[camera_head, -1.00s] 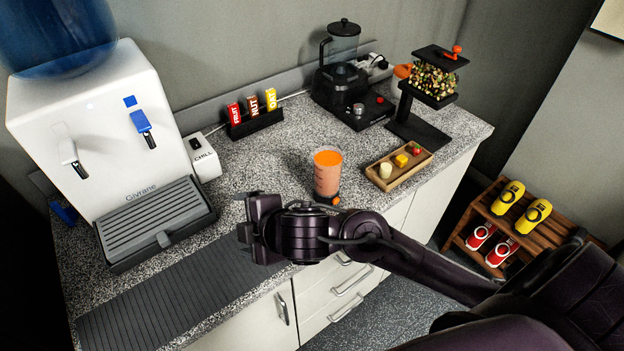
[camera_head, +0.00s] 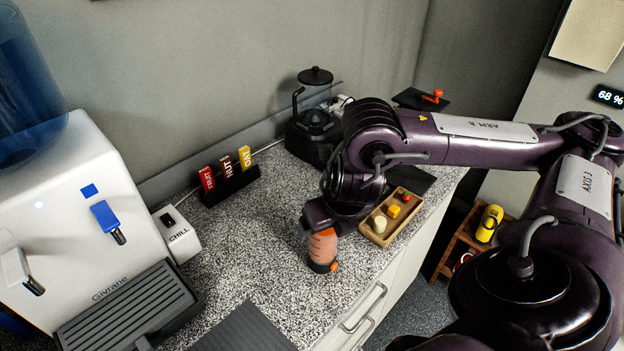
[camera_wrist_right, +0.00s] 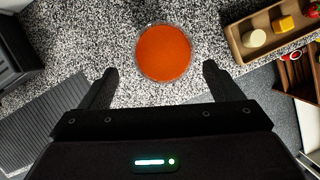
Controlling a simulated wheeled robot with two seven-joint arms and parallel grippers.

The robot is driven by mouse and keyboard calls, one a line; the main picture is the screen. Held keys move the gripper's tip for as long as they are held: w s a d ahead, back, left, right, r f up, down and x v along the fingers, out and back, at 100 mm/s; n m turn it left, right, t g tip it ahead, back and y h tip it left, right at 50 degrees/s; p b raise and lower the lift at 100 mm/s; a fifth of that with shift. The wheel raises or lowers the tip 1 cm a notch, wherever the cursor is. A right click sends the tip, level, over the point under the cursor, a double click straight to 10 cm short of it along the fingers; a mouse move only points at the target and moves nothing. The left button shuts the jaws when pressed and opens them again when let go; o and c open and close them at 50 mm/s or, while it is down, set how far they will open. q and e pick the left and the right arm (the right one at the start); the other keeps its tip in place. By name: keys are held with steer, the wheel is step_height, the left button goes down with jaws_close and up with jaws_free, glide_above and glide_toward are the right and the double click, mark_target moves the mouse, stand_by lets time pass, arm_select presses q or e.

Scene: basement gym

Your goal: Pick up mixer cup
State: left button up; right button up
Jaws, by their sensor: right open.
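The mixer cup (camera_head: 322,247) stands upright on the speckled counter near its front edge, a clear cup with orange contents and a dark base with an orange tab. My right gripper (camera_head: 322,222) is above it, pointing down, and hides its top in the head view. In the right wrist view the cup's round orange top (camera_wrist_right: 163,53) lies between and just beyond the two open fingertips of the right gripper (camera_wrist_right: 158,75). No contact with the cup can be made out. My left gripper is not in view.
A wooden tray (camera_head: 371,236) with small food pieces sits close right of the cup. A blender (camera_head: 313,128) and a rack of bar packets (camera_head: 232,188) stand behind. A water dispenser (camera_head: 75,225) fills the left. The counter left of the cup is clear.

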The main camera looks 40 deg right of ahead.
steer(key=x, duration=0.4)
steer(key=p+x, duration=0.1)
steer(key=x, duration=0.2)
steer(key=shift+d+r, duration=0.1)
steer(key=shift+d, duration=0.2)
steer(key=shift+w+f, duration=0.1)
steer(key=shift+f, duration=0.1)
steer(key=shift+c, duration=0.5)
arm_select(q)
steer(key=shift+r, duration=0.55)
arm_select(e)
jaws_close()
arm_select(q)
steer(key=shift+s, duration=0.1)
arm_select(e)
steer(key=shift+r, duration=0.1)
step_height(320, 180, up, 8)
arm_select(q)
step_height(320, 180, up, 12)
steer(key=p, duration=1.1)
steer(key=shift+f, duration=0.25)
arm_select(e)
step_height(320, 180, up, 12)
glide_above(323, 233)
steer(key=s+a, duration=0.2)
